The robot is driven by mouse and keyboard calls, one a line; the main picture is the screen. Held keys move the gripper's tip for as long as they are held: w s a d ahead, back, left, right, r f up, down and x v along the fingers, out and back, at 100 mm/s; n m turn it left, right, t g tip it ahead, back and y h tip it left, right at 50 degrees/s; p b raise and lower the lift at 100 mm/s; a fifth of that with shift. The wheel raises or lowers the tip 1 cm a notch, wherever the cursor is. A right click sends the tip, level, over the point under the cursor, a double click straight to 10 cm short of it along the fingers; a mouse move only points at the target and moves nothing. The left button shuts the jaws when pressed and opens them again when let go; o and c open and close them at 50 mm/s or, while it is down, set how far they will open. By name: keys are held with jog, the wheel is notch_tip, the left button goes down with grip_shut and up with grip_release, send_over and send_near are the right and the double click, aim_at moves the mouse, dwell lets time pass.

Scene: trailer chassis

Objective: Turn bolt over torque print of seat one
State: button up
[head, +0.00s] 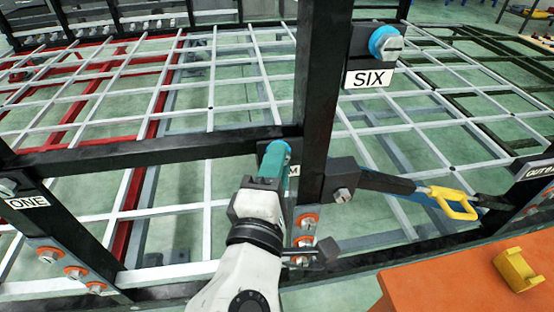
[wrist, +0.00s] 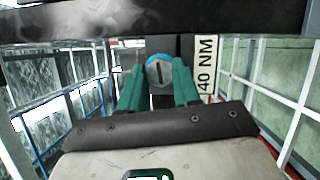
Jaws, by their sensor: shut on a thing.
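My gripper (head: 274,160) has teal fingers and is at the dark frame's post, left of the middle post. In the wrist view my gripper (wrist: 158,92) is shut on a bolt (wrist: 158,72), whose grey head has a dark line and a blue ring behind it. A white torque print (wrist: 206,65) reading "40 NM" stands right beside the bolt. In the head view the fingers hide the bolt, and only an edge of the print (head: 293,171) shows. A "ONE" plate (head: 27,202) is on the left post, with a grey bolt beside it.
A "SIX" plate (head: 369,79) sits under a blue-ringed bolt (head: 387,43). A dark crossbar (head: 150,153) runs left of my gripper. A yellow handle (head: 452,202) and an orange surface (head: 470,280) lie to the right. Several orange-ringed bolts are below my gripper.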

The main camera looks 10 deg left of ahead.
jog(key=m+p, duration=0.1)
jog(key=m+g, duration=0.1)
jog(key=m, duration=0.1)
jog(key=shift+d+r+m+p, duration=0.2)
jog(key=shift+m+p, duration=0.1)
jog(key=shift+p, duration=0.1)
jog(key=m+g+p, duration=0.1)
jog(key=m, duration=0.2)
jog(key=shift+g+y+p, duration=0.3)
jog(key=shift+y+p, duration=0.1)
jog(key=shift+d+m+g+y+p, duration=0.1)
jog(key=shift+m+g+y+p, duration=0.4)
jog(key=shift+m, duration=0.55)
jog(key=shift+m+g+y+p, duration=0.3)
jog(key=shift+m+y+p, duration=0.3)
jog(key=shift+m, duration=0.45)
jog(key=shift+f, duration=0.1)
jog(key=o, duration=1.1)
jog(key=shift+c, duration=0.2)
jog(key=shift+s+r, duration=0.1)
jog(key=shift+r, duration=0.1)
